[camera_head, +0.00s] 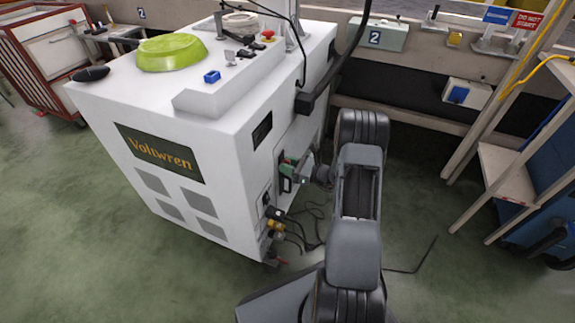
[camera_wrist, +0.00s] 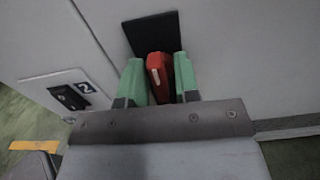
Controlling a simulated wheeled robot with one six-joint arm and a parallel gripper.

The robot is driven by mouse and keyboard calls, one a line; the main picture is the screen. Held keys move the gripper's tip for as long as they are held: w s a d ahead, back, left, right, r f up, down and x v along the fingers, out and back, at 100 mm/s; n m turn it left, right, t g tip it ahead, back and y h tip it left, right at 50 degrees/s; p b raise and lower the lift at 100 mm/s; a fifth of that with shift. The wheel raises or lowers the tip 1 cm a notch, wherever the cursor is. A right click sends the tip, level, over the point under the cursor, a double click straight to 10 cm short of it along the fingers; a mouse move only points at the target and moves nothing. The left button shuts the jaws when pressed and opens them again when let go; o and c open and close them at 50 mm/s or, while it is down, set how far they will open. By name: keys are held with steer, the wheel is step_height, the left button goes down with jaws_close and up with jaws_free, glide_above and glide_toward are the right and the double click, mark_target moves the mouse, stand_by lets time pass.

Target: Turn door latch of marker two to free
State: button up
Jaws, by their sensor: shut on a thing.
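A red latch handle (camera_wrist: 158,76) stands out from a black plate (camera_wrist: 150,34) on a pale panel in the wrist view. My gripper (camera_wrist: 160,84) has its two green fingers on either side of the handle, closed on it. The handle looks roughly upright in this view. A pale plate marked 2 (camera_wrist: 87,87) with a black fitting (camera_wrist: 67,97) sits to the left of it. In the head view my gripper (camera_head: 289,177) is against the right side of the white Voltwren cabinet (camera_head: 235,115). The red handle cannot be made out there.
A green bowl (camera_head: 172,52) sits on the cabinet top. A wooden rack (camera_head: 510,170) stands at the right. Green floor is clear at the front left.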

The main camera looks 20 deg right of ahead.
steer(key=m+p, duration=0.4)
steer(key=shift+r+p, duration=0.25)
steer(key=shift+p, duration=0.1)
steer(key=m+p, duration=0.4)
steer(key=m, duration=0.2)
steer(key=shift+f+m, duration=0.1)
steer(key=shift+m, duration=0.3)
steer(key=m+p, duration=0.1)
steer(key=m, duration=0.2)
steer(key=shift+p, duration=0.3)
steer(key=shift+f+m+p, duration=0.1)
steer(key=shift+m+p, duration=0.4)
steer(key=shift+m, duration=1.3)
steer(key=o, duration=0.6)
